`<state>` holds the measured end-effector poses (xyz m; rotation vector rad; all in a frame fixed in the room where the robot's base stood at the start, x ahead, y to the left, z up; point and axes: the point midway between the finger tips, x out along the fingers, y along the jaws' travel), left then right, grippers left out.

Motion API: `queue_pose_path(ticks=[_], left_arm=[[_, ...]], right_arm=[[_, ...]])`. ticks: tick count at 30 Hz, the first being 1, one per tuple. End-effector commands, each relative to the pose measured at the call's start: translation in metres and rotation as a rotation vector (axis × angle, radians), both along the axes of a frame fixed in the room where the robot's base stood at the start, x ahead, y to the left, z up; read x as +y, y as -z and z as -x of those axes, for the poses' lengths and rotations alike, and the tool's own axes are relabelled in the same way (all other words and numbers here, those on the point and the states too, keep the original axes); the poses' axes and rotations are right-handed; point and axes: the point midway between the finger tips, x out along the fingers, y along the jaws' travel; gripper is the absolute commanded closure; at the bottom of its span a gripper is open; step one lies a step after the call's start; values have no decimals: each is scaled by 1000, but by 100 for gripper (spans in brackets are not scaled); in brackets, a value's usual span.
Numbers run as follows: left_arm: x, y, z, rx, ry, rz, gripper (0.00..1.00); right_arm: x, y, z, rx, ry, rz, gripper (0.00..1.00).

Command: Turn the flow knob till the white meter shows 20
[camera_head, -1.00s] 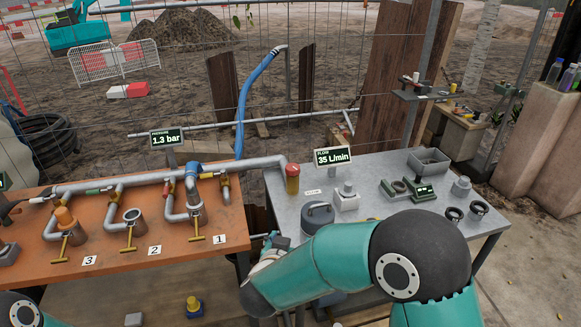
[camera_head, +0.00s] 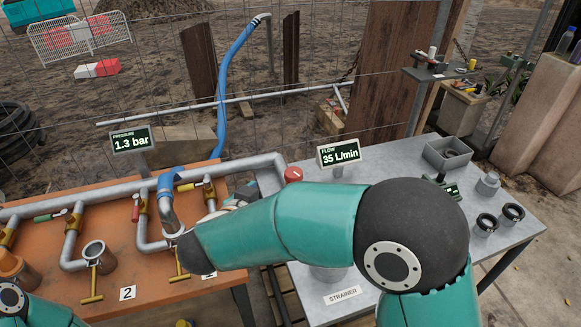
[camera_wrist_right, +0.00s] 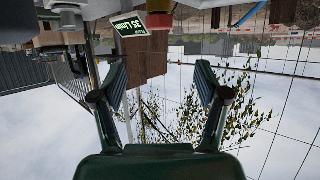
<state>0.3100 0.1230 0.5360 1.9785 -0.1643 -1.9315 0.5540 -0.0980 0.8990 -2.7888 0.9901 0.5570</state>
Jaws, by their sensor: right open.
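The flow meter (camera_head: 338,155), a dark screen in a pale frame, reads 35 L/min above the grey table. It shows upside down in the right wrist view (camera_wrist_right: 131,25). A round red knob (camera_head: 293,174) sits at the end of the grey pipe below the meter. My right gripper (camera_head: 243,194) is left of the knob and apart from it, partly hidden behind my arm. In the right wrist view its fingers (camera_wrist_right: 161,82) are spread and nothing is between them. My left arm shows only at the bottom left corner; its gripper is out of frame.
A pressure meter (camera_head: 131,139) reads 1.3 bar over the orange table (camera_head: 140,305) with pipes and yellow-handled valves. My right arm covers part of the grey table (camera_head: 405,165). A grey tray (camera_head: 447,153) and black rings stand at its right. A wire fence is behind.

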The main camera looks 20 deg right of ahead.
Motion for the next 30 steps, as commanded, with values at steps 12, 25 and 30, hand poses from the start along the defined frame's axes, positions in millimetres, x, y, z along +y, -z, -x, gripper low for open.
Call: queue_pose_path(ticks=[12,25,30], left_arm=[[0,6,0,0,0,0,60],[0,11,0,0,0,0,60],[0,11,0,0,0,0,60]], right_arm=[[-43,31,-53,2,1,1,26],[-86,59,-109,1,-3,-1,26],[-92,63,-116,1,-6,1,26]])
